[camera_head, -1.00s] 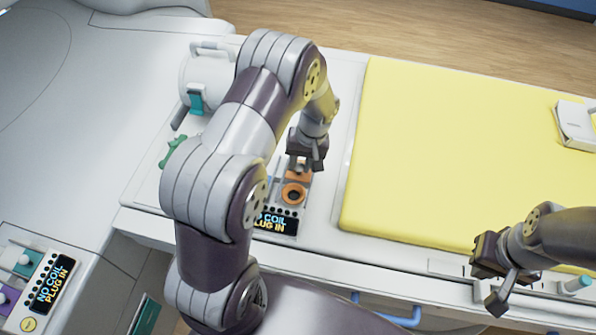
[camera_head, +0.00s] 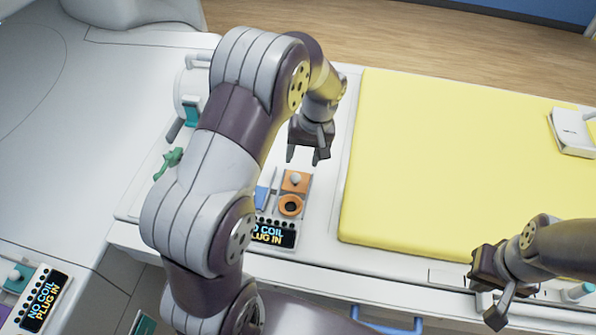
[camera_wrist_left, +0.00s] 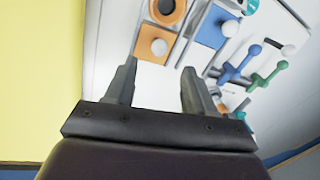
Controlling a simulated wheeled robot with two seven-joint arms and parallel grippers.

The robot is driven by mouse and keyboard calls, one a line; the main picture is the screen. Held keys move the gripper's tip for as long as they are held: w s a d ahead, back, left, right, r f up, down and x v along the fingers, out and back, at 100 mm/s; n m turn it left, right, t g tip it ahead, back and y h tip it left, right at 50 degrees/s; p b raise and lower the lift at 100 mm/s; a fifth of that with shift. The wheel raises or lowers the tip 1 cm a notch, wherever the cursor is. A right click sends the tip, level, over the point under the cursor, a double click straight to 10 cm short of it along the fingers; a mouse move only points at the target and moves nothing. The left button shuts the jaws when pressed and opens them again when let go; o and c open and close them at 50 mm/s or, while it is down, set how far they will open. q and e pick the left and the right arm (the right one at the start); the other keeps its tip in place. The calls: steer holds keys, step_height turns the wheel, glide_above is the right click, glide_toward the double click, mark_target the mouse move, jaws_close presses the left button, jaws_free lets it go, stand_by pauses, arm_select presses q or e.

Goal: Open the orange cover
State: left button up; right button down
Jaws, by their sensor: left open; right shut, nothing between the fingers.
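The orange cover (camera_head: 295,181) is a small square plate with a pale round knob. It lies on the white panel directly beside an orange socket ring (camera_head: 290,205) with a dark open centre, which is exposed. The left wrist view also shows the cover (camera_wrist_left: 150,52) and the ring (camera_wrist_left: 168,11). My left gripper (camera_head: 304,158) is open and empty, above and a little beyond the cover, apart from its knob. My right gripper (camera_head: 488,290) is shut and empty at the lower right, far from the cover.
A blue cover with a white knob (camera_wrist_left: 213,27) is beside the orange one, partly hidden by my left arm in the head view. Green (camera_wrist_left: 270,73) and blue handles stand farther along. A display (camera_head: 272,235) reads "NO COIL PLUG IN". A yellow mattress (camera_head: 450,160) lies to the right.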

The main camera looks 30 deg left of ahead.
arm_select(q)
steer(key=r, duration=0.1)
steer(key=r+p, duration=0.1)
steer(key=r, duration=0.3)
steer(key=shift+w+d+p, duration=0.25)
steer(key=shift+d+p, duration=0.05)
steer(key=shift+d, duration=0.1)
